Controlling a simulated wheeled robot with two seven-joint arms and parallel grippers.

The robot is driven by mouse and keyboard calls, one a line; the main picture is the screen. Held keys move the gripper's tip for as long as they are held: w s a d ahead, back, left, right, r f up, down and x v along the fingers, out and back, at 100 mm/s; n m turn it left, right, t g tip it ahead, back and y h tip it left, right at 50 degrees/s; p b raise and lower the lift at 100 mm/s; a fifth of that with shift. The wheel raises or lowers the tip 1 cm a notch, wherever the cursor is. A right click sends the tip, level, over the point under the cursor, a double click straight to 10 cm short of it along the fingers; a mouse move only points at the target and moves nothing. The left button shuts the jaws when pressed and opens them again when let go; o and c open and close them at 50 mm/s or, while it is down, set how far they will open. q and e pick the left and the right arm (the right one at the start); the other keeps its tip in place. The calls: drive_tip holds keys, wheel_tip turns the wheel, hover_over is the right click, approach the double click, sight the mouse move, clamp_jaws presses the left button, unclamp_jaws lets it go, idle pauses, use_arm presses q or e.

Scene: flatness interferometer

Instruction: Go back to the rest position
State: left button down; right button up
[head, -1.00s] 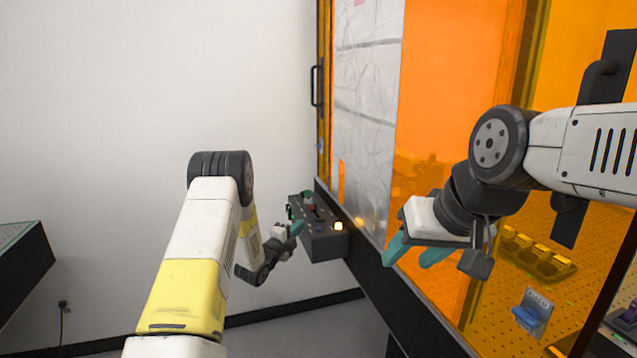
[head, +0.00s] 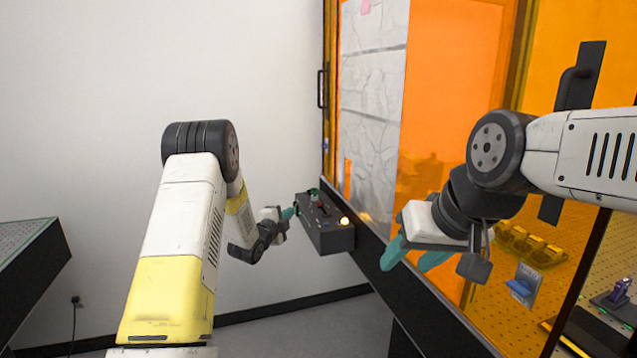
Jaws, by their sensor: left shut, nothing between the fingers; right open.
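My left gripper (head: 288,213) has teal fingers and is shut and empty. It is just left of the dark control box (head: 328,238), and seems slightly apart from it. The box has small switches on top and a lit yellow button (head: 345,221). My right gripper (head: 408,258) is open and empty, with its teal fingers pointing down-left in front of the orange enclosure panel (head: 452,90).
The orange enclosure has a black handle (head: 322,88) at its left edge and a larger black handle (head: 578,90) at right. Behind it are yellow parts (head: 530,245) and a blue item (head: 519,289) on a perforated board. A dark-sided table (head: 40,262) stands at far left.

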use_arm(q)
drive_tip(key=s+a+r+n+g+y, duration=0.1)
drive_tip(key=s+a+r+n+y, duration=0.15)
drive_tip(key=r, duration=0.35)
drive_tip(key=s+a+r+n+g+y, duration=0.1)
drive_tip(key=s+a+r+n, duration=0.1)
drive_tip(key=s+r+n, duration=0.3)
drive_tip(key=s+a+r+n+g+y, duration=0.1)
drive_tip(key=s+a+r+n+g, duration=0.1)
drive_tip(key=s+r+n, duration=0.5)
drive_tip(key=s+d+f+n+g, duration=0.1)
drive_tip(key=s+n+g, duration=0.3)
drive_tip(key=s, duration=2.9)
drive_tip(key=shift+s+d+f+n+g, duration=0.4)
drive_tip(key=shift+d+g, duration=0.15)
drive_tip(key=shift+g, duration=0.35)
